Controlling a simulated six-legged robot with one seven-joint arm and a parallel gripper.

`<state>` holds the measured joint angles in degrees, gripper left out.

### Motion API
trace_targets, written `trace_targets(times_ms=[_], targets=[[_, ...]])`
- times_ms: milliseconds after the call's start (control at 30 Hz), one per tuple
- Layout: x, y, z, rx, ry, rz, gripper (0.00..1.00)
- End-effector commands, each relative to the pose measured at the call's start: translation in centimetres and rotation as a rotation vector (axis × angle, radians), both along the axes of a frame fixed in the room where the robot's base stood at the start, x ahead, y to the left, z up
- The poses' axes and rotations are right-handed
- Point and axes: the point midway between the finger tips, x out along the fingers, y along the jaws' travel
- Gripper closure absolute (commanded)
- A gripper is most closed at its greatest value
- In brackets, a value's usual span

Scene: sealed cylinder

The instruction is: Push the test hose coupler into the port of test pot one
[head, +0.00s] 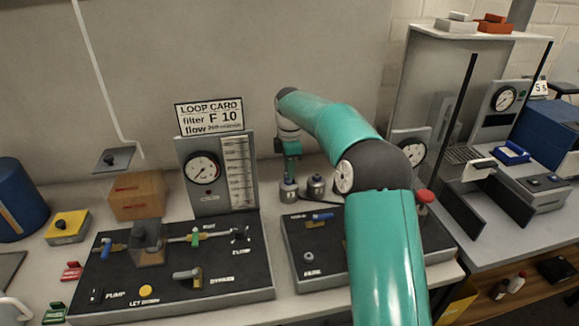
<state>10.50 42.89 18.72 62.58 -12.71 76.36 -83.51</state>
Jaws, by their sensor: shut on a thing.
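My gripper (290,172) points down at the back of the bench, behind the right-hand black panel. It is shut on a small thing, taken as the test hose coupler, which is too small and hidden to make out. Directly below it stands a small grey pot (289,194). A second, similar grey pot (316,188) with a dark top stands just to its right. I cannot read which is test pot one, and the port does not show clearly. I cannot tell whether the held thing touches the left pot.
A gauge board (203,168) with a loop card (209,116) stands left of the gripper. A black valve panel (180,262) lies in front of it. My arm covers part of the right panel (309,262). A cardboard box (136,195) stands left.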

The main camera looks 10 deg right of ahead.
Motion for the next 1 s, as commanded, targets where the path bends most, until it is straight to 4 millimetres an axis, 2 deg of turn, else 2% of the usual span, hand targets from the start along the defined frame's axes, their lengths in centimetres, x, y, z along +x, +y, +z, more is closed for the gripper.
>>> trace_targets(times_ms=[400,433,533,567,867,1000], targets=[[0.0,0.0,-0.1,0.0,0.0,0.0,1.0],[0.0,0.0,-0.1,0.0,0.0,0.0,0.71],[0.0,0.0,-0.1,0.0,0.0,0.0,0.51],[0.0,0.0,-0.1,0.0,0.0,0.0,0.49],[0.0,0.0,0.0,0.0,0.0,0.0,0.49],[0.1,0.0,1.3,0.0,-0.004,0.0,0.49]])
